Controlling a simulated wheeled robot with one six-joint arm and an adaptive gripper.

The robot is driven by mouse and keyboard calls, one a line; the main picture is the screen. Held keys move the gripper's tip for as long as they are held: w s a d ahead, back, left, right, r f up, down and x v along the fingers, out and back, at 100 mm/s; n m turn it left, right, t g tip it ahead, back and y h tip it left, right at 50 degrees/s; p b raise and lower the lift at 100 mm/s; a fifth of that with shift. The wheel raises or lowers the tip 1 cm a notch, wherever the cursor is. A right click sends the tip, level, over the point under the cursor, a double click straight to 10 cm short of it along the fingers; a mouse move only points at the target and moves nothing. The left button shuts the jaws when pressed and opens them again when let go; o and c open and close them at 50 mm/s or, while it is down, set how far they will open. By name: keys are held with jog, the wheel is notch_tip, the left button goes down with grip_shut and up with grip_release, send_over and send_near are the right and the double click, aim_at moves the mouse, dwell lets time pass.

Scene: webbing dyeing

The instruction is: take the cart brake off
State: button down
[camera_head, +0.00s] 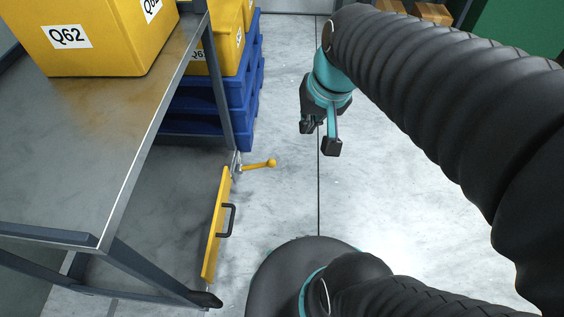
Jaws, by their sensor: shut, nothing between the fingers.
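A steel-topped cart or table (165,92) with dark grey legs stands at the left. My gripper (320,138), teal and black, is shut and empty. It hangs pointing down over the floor, right of the lever's knob and apart from it. My black-sleeved arm reaches it from the right.
A yellow panel with a black handle (229,220) is upright along the cart's right side, near the lever. Blue crates (245,105) are stacked behind. The pale floor (410,190) at the middle right is clear.

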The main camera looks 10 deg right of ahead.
jog(key=w+d+f+m+g+y+b, duration=0.1)
jog(key=w+d+f+m+g+y, duration=0.2)
jog(key=w+f, duration=0.65)
jog(key=w+d+f+m+g+y+b, duration=0.1)
jog(key=w+d+f+m+y, duration=0.15)
jog(key=w+f+m, duration=0.5)
jog(key=w+d+f+m+t+y, duration=0.1)
jog(key=w+d+f, duration=0.1)
jog(key=f, duration=0.7)
jog(key=w+d+f+m+t+y+b, duration=0.1)
jog(key=w+d+f+m+y, duration=0.1)
jog(key=f, duration=0.8)
jog(key=w+d+f+m+t+y, duration=0.1)
jog(key=d+f+m+y, duration=0.1)
jog(key=f, duration=0.8)
jog(key=shift+w+d+b, duration=0.35)
jog(key=shift+w+d, duration=0.05)
jog(key=shift+d, duration=0.15)
jog(key=shift+a+f+m, duration=0.1)
jog(key=shift+m, duration=0.15)
jog(key=w+a+f, duration=0.1)
jog(key=a, duration=1)
jog(key=shift+w+f, duration=0.4)
